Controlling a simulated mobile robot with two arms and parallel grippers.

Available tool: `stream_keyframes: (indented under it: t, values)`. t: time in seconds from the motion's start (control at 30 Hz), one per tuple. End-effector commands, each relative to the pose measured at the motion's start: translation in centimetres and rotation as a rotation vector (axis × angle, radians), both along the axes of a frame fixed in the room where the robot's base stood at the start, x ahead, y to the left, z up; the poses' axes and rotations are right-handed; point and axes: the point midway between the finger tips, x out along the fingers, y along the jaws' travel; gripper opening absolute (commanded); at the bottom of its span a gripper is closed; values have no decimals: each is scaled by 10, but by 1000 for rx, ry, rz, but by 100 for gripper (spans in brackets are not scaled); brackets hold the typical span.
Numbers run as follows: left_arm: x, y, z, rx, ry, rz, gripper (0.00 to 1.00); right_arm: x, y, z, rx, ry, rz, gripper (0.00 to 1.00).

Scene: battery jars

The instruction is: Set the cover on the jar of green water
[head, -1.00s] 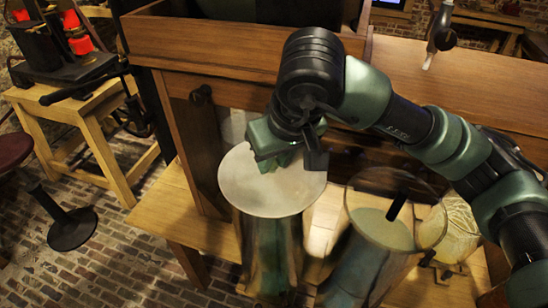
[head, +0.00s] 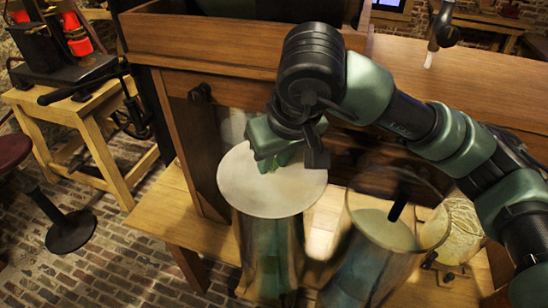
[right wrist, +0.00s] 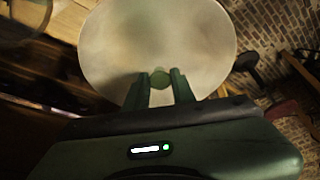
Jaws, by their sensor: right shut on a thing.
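The cover (head: 250,190) is a pale round disc with a small green knob, which shows in the right wrist view (right wrist: 160,76). My right gripper (head: 285,160) is shut on the knob from above; the wrist view shows both fingers (right wrist: 160,88) on it. The disc looks about level over the left glass jar (head: 270,245), which has a blue-green tint, and hides its mouth. I cannot tell whether the disc touches the rim. A second glass jar (head: 365,262) to the right is open, with a pale greenish surface and a dark rod. My left gripper is not in view.
The jars stand on a low wooden bench (head: 190,225) against a wooden cabinet (head: 240,62). A round yellowish glass object (head: 458,232) is right of the second jar. A table with red-and-black apparatus (head: 75,50) and a stool (head: 72,230) are at left. Brick floor is open there.

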Motion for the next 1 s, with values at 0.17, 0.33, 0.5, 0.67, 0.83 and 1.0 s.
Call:
stream_keyframes:
  t: [0.17, 0.33, 0.5, 0.67, 0.83, 1.0]
  values:
    - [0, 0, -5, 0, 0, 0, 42, 0, 0, -4, 1, -2, -1, 0]
    - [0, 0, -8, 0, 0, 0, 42, 0, 0, -7, 1, -2, -1, 0]
    - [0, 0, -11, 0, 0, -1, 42, 0, 0, -9, 1, -2, -1, 28]
    - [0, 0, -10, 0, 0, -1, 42, 0, 0, -8, 1, -1, -1, 34]
    - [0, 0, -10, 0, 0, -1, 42, 0, 0, -9, 0, 1, 0, 34]
    - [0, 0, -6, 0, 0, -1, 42, -3, -2, 2, 1, -2, 0, 34]
